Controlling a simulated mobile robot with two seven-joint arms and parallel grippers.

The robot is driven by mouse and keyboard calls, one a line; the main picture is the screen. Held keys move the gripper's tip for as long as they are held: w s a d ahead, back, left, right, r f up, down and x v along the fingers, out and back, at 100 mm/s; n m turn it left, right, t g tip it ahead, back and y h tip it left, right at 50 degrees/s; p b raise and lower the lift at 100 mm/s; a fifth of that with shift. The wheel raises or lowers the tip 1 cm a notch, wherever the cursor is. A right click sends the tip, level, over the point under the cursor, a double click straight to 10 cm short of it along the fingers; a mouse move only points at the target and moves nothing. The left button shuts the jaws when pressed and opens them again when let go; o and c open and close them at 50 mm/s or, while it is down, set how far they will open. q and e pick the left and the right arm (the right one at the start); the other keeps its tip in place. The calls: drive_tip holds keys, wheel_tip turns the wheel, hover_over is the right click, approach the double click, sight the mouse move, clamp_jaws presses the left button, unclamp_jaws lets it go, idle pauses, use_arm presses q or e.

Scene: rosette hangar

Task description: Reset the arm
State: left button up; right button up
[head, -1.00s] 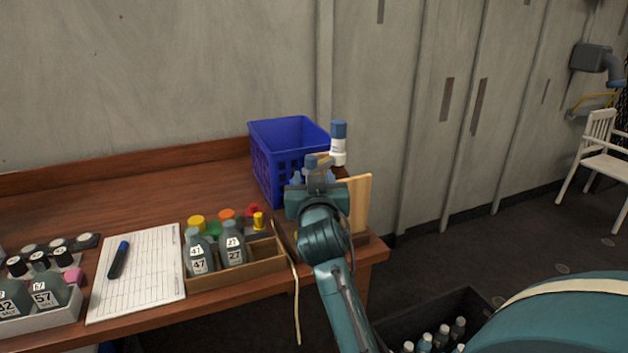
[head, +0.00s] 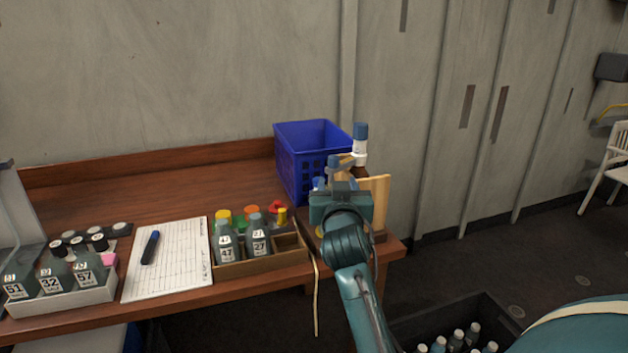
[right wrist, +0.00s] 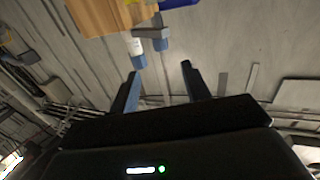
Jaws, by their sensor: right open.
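My right arm reaches up from the bottom of the head view, and its gripper (head: 336,172) is at the right end of the desk, in front of the blue basket. In the right wrist view the two fingers (right wrist: 168,88) stand wide apart with nothing between them. A white bottle with a blue cap (head: 360,145) stands just beyond the gripper; it also shows in the right wrist view (right wrist: 138,50), beyond the fingers and apart from them. My left gripper is not in view.
The wooden desk (head: 150,180) holds a blue basket (head: 300,165), a wooden tray (head: 262,262) of bottles, a paper sheet with a marker (head: 150,247) and a grey bottle rack (head: 75,298). A dark crate (head: 450,312) with bottles is low at right.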

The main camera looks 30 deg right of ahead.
drive_tip(key=s+a+f+n+y+p, duration=0.1)
drive_tip(key=s+a+f+n+y, duration=0.2)
drive_tip(key=a+f, duration=0.35)
drive_tip(key=s+a+f+n+y+p, duration=0.1)
drive_tip(key=s+a+f+n+y, duration=0.25)
drive_tip(key=f, duration=0.65)
drive_tip(key=s+a+f+n+g+y, duration=0.1)
drive_tip(key=s+a+f+g+y, duration=0.1)
drive_tip(key=s+a+f, duration=0.4)
drive_tip(key=s+a+f+n+g+y+p, duration=0.1)
drive_tip(key=s+a+f+y, duration=0.3)
drive_tip(key=s, duration=0.9)
wheel_tip(320, 180, down, 3)
drive_tip(key=shift+a+r+g, duration=0.2)
drive_tip(key=shift+a+g, duration=0.7)
drive_tip(key=shift+a, duration=0.25)
drive_tip(key=shift+n, duration=0.25)
